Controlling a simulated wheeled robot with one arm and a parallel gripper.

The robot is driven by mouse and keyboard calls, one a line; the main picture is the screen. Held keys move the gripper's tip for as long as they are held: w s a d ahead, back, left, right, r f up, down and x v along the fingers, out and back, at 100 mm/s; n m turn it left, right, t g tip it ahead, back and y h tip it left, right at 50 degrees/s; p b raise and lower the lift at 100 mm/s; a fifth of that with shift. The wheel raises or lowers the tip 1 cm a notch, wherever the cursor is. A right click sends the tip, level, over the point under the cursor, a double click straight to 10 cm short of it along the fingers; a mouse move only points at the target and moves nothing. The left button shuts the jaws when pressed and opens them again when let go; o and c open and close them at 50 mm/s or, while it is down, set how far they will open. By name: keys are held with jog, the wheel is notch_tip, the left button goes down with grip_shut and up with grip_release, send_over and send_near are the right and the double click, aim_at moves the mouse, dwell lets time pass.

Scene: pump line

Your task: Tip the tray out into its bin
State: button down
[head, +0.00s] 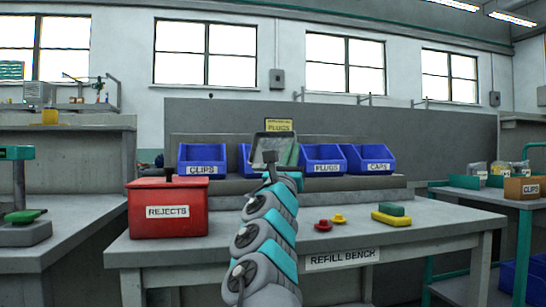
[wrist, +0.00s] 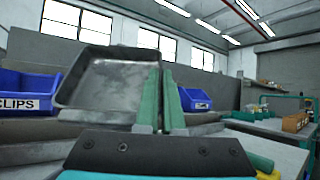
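The tray (wrist: 112,85) is a shallow grey metal box. It fills the left centre of the wrist view, steeply tilted, with its inside facing the camera; I see no clear contents in it. My gripper (wrist: 161,95) has its green fingers closed on the tray's right side wall. In the head view the tray (head: 265,148) is held up in front of the bin row, partly covering an unreadable blue bin (head: 244,160). A yellow PLUGS label (head: 279,126) shows at its top edge. The blue bins CLIPS (head: 201,158), PLUGS (head: 323,158) and CAPS (head: 370,158) stand on the shelf.
A red REJECTS box (head: 167,209) stands at the left of the refill bench (head: 400,238). A grey panel (head: 440,130) rises behind the bins.

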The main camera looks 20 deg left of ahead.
aim_at(293, 135)
jog(key=shift+r+p, duration=1.75)
jog(key=shift+p, duration=0.1)
jog(key=p, duration=0.2)
jog(key=shift+r+g+p, duration=0.3)
jog(key=shift+r+g, duration=0.05)
jog(key=shift+g, duration=0.05)
jog(key=g+p, duration=0.1)
jog(key=p, duration=0.3)
jog(key=shift+r, duration=0.15)
jog(key=shift+f, duration=0.25)
jog(key=shift+s, duration=0.1)
